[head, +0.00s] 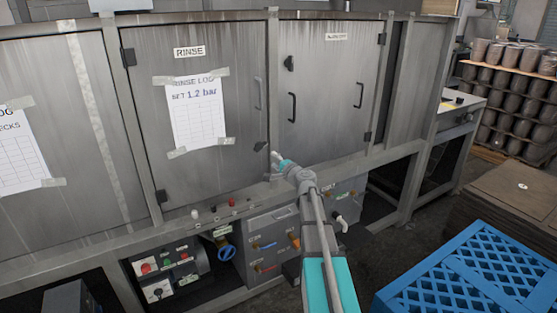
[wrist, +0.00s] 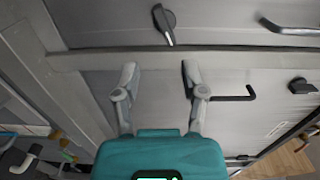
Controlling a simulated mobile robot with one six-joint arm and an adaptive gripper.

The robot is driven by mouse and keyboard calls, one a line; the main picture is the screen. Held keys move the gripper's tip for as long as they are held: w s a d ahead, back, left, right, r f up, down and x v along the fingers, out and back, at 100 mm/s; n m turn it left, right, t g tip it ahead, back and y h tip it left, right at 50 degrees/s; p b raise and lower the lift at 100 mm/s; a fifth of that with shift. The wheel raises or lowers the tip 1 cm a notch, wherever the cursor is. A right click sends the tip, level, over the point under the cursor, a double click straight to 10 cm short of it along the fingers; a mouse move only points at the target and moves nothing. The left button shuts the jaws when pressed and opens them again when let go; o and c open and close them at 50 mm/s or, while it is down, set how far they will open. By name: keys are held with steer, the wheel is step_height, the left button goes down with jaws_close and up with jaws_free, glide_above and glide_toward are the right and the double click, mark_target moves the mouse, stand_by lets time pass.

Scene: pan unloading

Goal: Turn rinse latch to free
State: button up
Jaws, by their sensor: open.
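The rinse latch (head: 261,146) is a small dark turn-knob low on the right edge of the grey door marked RINSE (head: 228,100). In the wrist view the latch (wrist: 165,22) shows at top centre, its lever pointing down the picture toward the frame post. My gripper (head: 276,158) is just below and right of the latch in the head view. In the wrist view my gripper (wrist: 158,72) has its two fingers apart and empty. The latch is beyond the fingertips, roughly in line with the gap between them, and I see no contact.
The door to the right has a similar dark latch (head: 288,63) and a black handle (head: 292,107). A grey handle (head: 258,93) is on the rinse door. Small knobs (head: 232,202) line the ledge below. A blue crate (head: 460,270) stands at lower right.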

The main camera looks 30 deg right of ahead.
steer(key=s+a+f+n+g+y, duration=0.2)
steer(key=s+a+f+n+g, duration=0.15)
steer(key=a, duration=0.45)
steer(key=s+a+f+n+g+y, duration=0.1)
steer(key=s+a+f+n+g, duration=0.25)
steer(key=a, duration=0.45)
steer(key=s+a+f+n+g+y, duration=0.2)
steer(key=s+a+f+n, duration=0.25)
steer(key=a, duration=0.45)
steer(key=s+a+f+n+g+h, duration=0.2)
steer(key=s+f+g+h, duration=0.1)
steer(key=s, duration=0.6)
steer(key=s+a+f+n+g+h, duration=0.2)
steer(key=s+g, duration=0.3)
steer(key=s, duration=0.4)
steer(key=shift+s+f+n+g+h, duration=0.15)
steer(key=shift+f+n+g+h, duration=0.25)
steer(key=shift+f+n+h, duration=0.3)
steer(key=shift+s+f, duration=0.1)
steer(key=shift+f, duration=0.05)
